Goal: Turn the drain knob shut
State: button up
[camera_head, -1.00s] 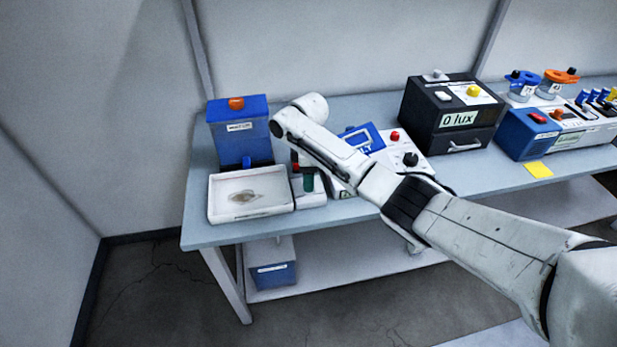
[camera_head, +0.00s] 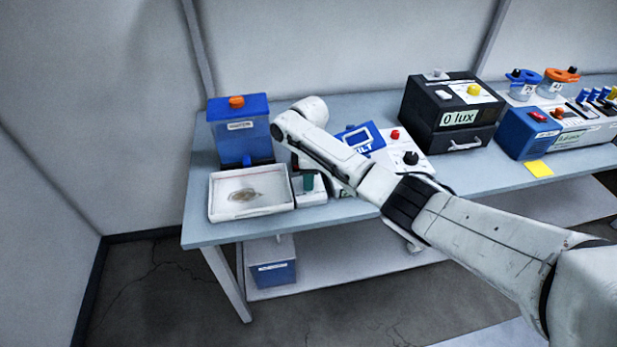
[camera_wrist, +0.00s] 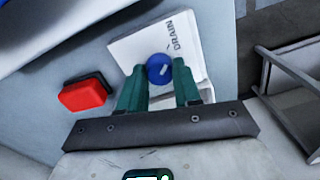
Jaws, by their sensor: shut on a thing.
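The drain knob (camera_wrist: 160,69) is round and blue with a pale mark. It sits on a white box (camera_wrist: 127,48) lettered DRAIN in the wrist view. My gripper (camera_wrist: 159,78) has its two green fingers on either side of the knob, closed on it. In the head view a green finger (camera_head: 308,182) shows above the white box (camera_head: 312,198), just right of the white tray; my arm hides much of this area and I cannot make out the knob there.
A white tray (camera_head: 216,205) with a brownish patch inside stands left of the box. A blue tank (camera_head: 240,142) with an orange knob is behind it. A red block (camera_wrist: 85,95) lies near my gripper. A black box (camera_head: 450,105) reading 0 lux stands farther right.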

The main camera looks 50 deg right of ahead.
jog(key=shift+m, duration=0.4)
jog(key=shift+c, duration=0.3)
jog(key=m+p, duration=0.1)
jog(key=m, duration=0.3)
jog(key=shift+p, duration=0.3)
jog(key=m, duration=0.4)
jog(key=shift+m, duration=0.3)
jog(key=m, duration=0.8)
jog(key=shift+m, duration=0.4)
jog(key=shift+t, duration=0.3)
jog(key=o, duration=1.1)
jog(key=shift+c, duration=0.2)
jog(key=shift+r, duration=0.1)
